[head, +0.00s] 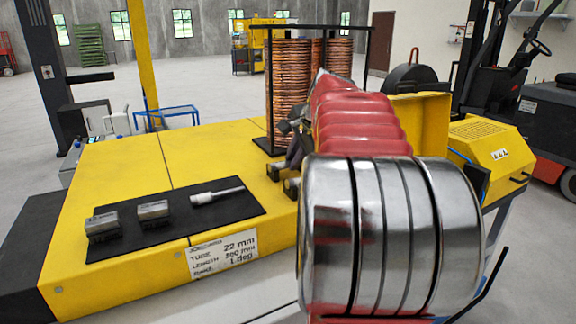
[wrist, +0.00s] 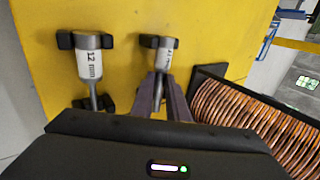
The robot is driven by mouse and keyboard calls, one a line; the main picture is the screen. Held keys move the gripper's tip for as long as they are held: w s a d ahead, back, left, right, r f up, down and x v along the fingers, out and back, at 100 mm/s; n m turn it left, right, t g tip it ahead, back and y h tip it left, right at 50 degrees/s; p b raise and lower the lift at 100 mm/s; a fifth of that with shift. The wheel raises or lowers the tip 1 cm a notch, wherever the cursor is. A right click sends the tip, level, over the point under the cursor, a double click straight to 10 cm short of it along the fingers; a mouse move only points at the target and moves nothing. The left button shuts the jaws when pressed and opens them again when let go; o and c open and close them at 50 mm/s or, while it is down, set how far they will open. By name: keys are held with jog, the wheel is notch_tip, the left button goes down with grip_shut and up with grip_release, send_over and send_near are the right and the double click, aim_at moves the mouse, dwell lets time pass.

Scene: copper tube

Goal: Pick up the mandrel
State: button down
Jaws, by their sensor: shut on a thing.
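In the wrist view, a mandrel (wrist: 162,57) with a grey metal head and a label too small to read lies in a black holder on the yellow bench. My gripper (wrist: 161,82) is shut on this mandrel's rod, just below its head. In the head view, my gripper (head: 296,138) is a dark shape low over the bench's right part, mostly hidden by my arm.

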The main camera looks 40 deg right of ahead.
jog(key=shift+r, duration=0.15)
notch_tip(320, 180, up, 10)
dwell(0.7)
jog(key=shift+s, duration=0.15)
dwell(0.6)
